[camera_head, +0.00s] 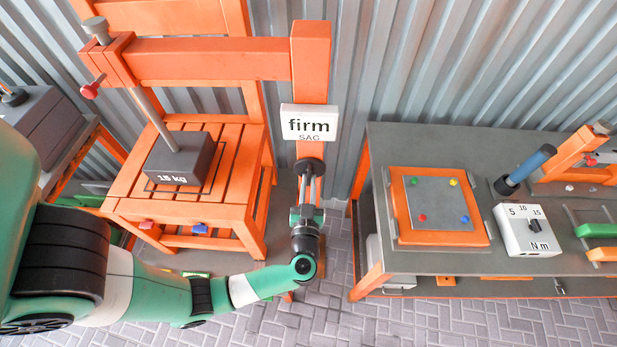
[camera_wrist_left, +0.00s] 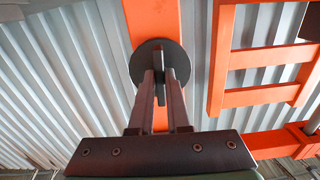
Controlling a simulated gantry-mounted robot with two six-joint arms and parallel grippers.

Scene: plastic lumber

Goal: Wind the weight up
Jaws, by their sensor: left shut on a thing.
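The weight (camera_head: 180,160), a dark grey block marked 15 kg, appears to rest on the slatted seat of an orange chair (camera_head: 228,190). A grey rod (camera_head: 150,112) runs from it up to the end of an orange beam (camera_head: 215,60). The beam joins an orange post (camera_head: 310,62). A dark round knob (camera_head: 304,166) is on the post below a sign reading "firm SAG"; it also shows in the left wrist view (camera_wrist_left: 146,62). My left gripper (camera_head: 311,182) is shut on the knob's thin middle grip, partly hidden between the fingers (camera_wrist_left: 160,88). My right gripper is out of view.
A bench (camera_head: 440,145) to the right bears an orange-framed panel (camera_head: 437,205), a white dial box (camera_head: 527,231) marked N m and a blue-handled tool (camera_head: 525,170). A grey block (camera_head: 40,120) sits at far left. A corrugated wall stands close behind.

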